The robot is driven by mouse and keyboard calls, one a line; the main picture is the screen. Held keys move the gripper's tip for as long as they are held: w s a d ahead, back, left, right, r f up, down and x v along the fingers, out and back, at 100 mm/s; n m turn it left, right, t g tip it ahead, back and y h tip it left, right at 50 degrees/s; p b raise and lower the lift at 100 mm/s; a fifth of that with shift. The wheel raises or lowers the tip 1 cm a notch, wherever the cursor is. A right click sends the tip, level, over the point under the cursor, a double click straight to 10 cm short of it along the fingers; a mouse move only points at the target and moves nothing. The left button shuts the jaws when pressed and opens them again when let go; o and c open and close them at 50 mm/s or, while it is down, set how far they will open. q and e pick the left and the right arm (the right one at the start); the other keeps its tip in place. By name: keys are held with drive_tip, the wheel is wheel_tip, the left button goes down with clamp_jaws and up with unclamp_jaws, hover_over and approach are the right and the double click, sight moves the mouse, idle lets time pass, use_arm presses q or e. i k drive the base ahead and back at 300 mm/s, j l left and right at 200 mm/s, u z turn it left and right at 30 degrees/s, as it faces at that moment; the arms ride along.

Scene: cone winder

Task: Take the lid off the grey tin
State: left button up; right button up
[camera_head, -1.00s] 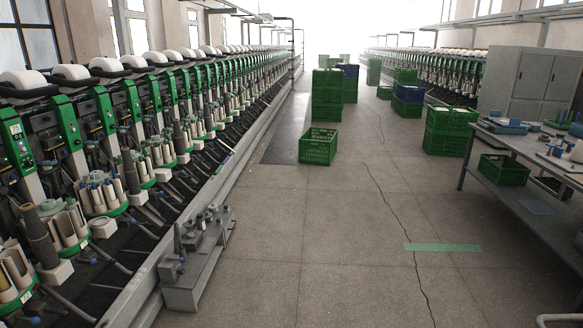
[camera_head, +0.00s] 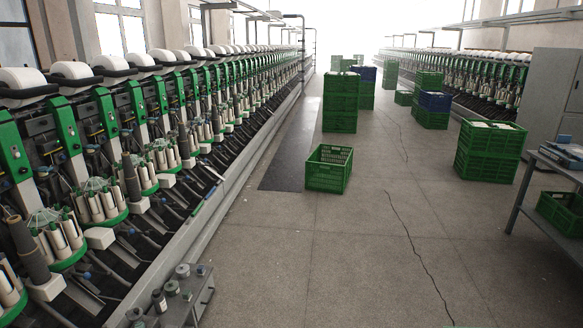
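I cannot make out a grey tin with a lid for certain in the head view. A low grey metal stand (camera_head: 204,297) is at the bottom left, beside the winding machine, with several small grey and dark cylindrical things on it. One of these is a small grey cylinder (camera_head: 182,271) at the back of the stand. They are too small to tell whether any is a lidded tin. The stand is cut off by the bottom edge. Neither of my grippers is in view.
A long cone winder (camera_head: 150,115) lines the left side. A green crate (camera_head: 329,169) stands on the floor ahead, with stacked crates (camera_head: 340,103) behind it and more (camera_head: 489,150) at right. A grey workbench (camera_head: 553,165) is at the right edge. The central floor is clear.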

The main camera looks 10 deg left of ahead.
sight(182, 268)
drive_tip(key=i+u, duration=0.15)
drive_tip(key=i, duration=0.35)
drive_tip(key=i+u, duration=0.2)
drive_tip(key=i, duration=0.3)
drive_tip(key=i+u, duration=0.15)
drive_tip(key=i, duration=0.3)
drive_tip(key=i+l+u, duration=0.2)
drive_tip(key=i, duration=0.3)
drive_tip(key=i+l+u, duration=0.15)
drive_tip(key=i, duration=0.3)
drive_tip(key=i+l+u, duration=0.1)
drive_tip(key=i+u, duration=0.3)
drive_tip(key=i, duration=0.1)
